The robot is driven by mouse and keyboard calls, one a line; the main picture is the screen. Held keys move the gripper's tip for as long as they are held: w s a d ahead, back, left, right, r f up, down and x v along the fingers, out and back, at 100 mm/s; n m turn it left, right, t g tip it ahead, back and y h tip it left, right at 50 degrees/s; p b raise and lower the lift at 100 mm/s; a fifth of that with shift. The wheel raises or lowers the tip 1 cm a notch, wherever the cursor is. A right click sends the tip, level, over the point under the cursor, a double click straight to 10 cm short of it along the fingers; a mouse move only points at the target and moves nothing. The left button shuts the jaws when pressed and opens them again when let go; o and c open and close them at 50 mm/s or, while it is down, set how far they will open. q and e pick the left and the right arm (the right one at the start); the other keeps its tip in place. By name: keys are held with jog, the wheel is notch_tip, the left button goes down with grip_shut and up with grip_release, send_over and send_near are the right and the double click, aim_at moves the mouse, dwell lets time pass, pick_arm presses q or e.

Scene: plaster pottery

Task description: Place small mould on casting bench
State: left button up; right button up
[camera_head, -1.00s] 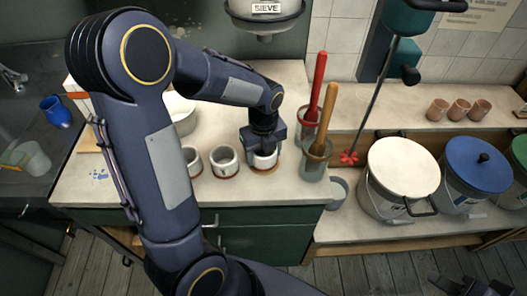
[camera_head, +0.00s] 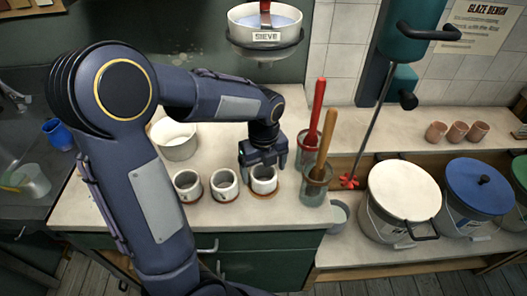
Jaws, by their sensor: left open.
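Three small white moulds stand in a row on the pale bench top (camera_head: 110,205): a left one (camera_head: 188,186), a middle one (camera_head: 224,187) and a right one (camera_head: 263,182). Each is upright and open at the top, on a brown round base. Which of them the task means, I cannot tell. My left gripper (camera_head: 264,165) is open and empty, just above and behind the right mould, with its fingers apart. The mould appears to rest on its base, clear of the fingers. My right gripper is out of view.
A white bowl (camera_head: 175,142) stands behind the left moulds. Two jars with a red-handled tool (camera_head: 317,100) and a wooden-handled tool (camera_head: 326,140) stand close to the gripper's right. Lidded buckets (camera_head: 404,192) and a hanging stirrer (camera_head: 372,125) are further right. The sieve (camera_head: 266,28) hangs above.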

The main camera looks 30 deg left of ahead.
pick_arm(q)
notch_tip(320, 180, up, 8)
jog(key=s+d+n+t+h, duration=0.2)
jog(key=s+n, duration=0.6)
jog(key=n, duration=0.5)
jog(key=s+d+n+t+h, duration=0.1)
jog(key=s+d+n+t, duration=0.1)
jog(key=s+n, duration=0.7)
jog(key=n+t, duration=0.1)
jog(key=n, duration=0.4)
jog(key=shift+t+h, duration=0.3)
jog(key=shift+h, duration=0.1)
jog(key=shift+d, duration=0.1)
jog(key=shift+c, duration=0.5)
